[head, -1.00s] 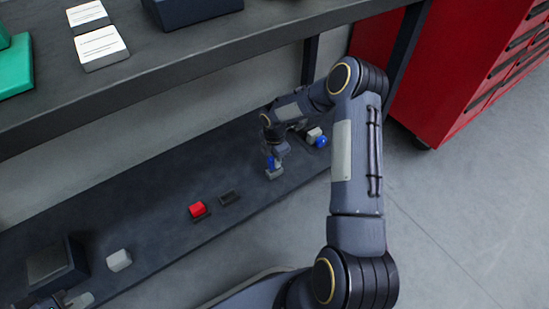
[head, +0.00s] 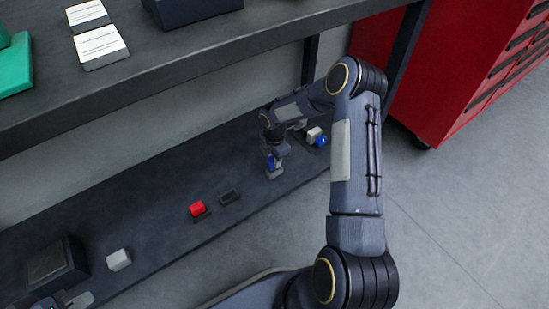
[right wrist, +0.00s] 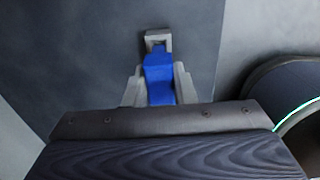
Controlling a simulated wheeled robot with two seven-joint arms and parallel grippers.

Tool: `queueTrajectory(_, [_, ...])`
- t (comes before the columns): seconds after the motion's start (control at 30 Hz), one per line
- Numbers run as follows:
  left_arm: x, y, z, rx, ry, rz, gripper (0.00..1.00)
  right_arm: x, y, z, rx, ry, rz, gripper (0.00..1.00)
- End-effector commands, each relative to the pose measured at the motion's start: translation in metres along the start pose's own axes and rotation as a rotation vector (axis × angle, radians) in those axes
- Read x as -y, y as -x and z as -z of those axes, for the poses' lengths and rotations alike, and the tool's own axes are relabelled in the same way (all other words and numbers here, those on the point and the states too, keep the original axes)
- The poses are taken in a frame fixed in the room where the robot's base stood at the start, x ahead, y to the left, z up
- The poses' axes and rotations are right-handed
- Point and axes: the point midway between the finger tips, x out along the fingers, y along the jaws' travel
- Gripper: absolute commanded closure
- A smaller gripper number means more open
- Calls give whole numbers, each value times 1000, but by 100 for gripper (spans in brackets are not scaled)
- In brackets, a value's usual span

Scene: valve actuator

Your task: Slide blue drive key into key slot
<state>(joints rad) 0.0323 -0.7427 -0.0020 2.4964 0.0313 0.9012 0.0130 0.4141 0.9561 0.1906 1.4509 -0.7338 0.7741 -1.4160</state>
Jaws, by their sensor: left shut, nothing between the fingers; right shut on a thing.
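The blue drive key (right wrist: 158,72) is between the fingers of my shut right gripper (right wrist: 158,88). In the head view the key (head: 270,163) shows as a small blue patch at the right gripper (head: 273,160), low over the shelf. Just beyond the key's far end is a light grey block with a square opening (right wrist: 158,37), which looks like the key slot. It also shows in the head view (head: 275,174). The key's tip overlaps the opening in view; I cannot tell how deep it sits. My left gripper (head: 78,300) is shut and empty at the bottom left.
On the dark lower shelf (head: 150,240) are a red block (head: 198,208), a black holder (head: 229,197), a white block (head: 118,260) and a dark box (head: 55,268). A white part with a blue knob (head: 320,141) stands behind my right arm. The upper shelf overhangs the back.

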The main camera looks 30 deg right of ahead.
Motion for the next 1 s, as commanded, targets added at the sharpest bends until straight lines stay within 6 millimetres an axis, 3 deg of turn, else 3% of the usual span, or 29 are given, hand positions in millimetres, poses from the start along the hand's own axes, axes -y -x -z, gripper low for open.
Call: queueTrajectory(1.0, [7, -15, -7, 0, 0, 0, 100, 0, -26, 0, 0, 0, -1, 100])
